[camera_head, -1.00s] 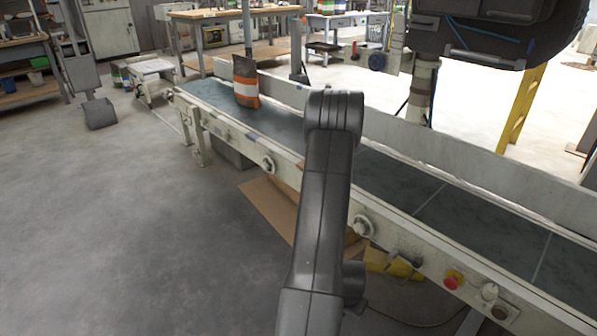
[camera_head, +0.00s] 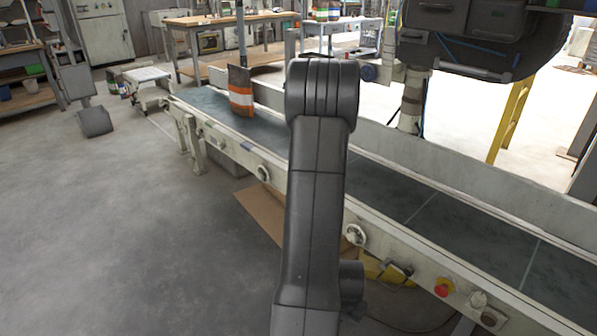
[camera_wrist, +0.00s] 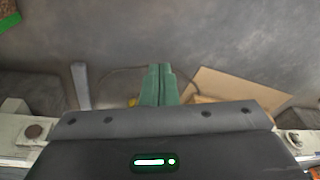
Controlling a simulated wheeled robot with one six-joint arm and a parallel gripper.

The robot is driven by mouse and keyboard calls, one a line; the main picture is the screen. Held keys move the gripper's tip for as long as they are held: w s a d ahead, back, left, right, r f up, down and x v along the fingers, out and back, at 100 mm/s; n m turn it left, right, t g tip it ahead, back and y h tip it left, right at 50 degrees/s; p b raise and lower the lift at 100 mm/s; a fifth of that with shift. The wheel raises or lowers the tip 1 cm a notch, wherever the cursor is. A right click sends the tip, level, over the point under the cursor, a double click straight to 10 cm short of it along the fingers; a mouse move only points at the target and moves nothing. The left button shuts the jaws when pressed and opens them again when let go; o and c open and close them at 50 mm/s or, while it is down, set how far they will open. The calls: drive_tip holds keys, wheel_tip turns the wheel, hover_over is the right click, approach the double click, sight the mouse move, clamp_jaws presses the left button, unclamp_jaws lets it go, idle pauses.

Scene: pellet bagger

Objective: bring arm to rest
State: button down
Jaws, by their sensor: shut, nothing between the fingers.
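My arm rises in front of the conveyor in the head view, with its elbow high and its far part hidden behind it. My gripper (camera_wrist: 158,78) shows in the wrist view as two green fingers pressed together with nothing between them. It points down over the grey floor beside the conveyor's edge. The gripper is not visible in the head view.
The conveyor (camera_head: 400,190) runs diagonally across, with an orange, white and dark bag (camera_head: 240,92) standing on its far part. A red button (camera_head: 443,288) is on its near side. Flattened cardboard (camera_head: 262,212) lies on the floor beneath. Open floor lies left.

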drive_tip(key=s+a+r+g+p, duration=0.1)
drive_tip(key=s+r+p, duration=0.3)
drive_tip(key=r, duration=0.5)
drive_tip(key=shift+s+a+n+g, duration=0.4)
drive_tip(key=shift+s+a, duration=0.15)
drive_tip(key=shift+a, duration=0.1)
drive_tip(key=shift+r, duration=0.1)
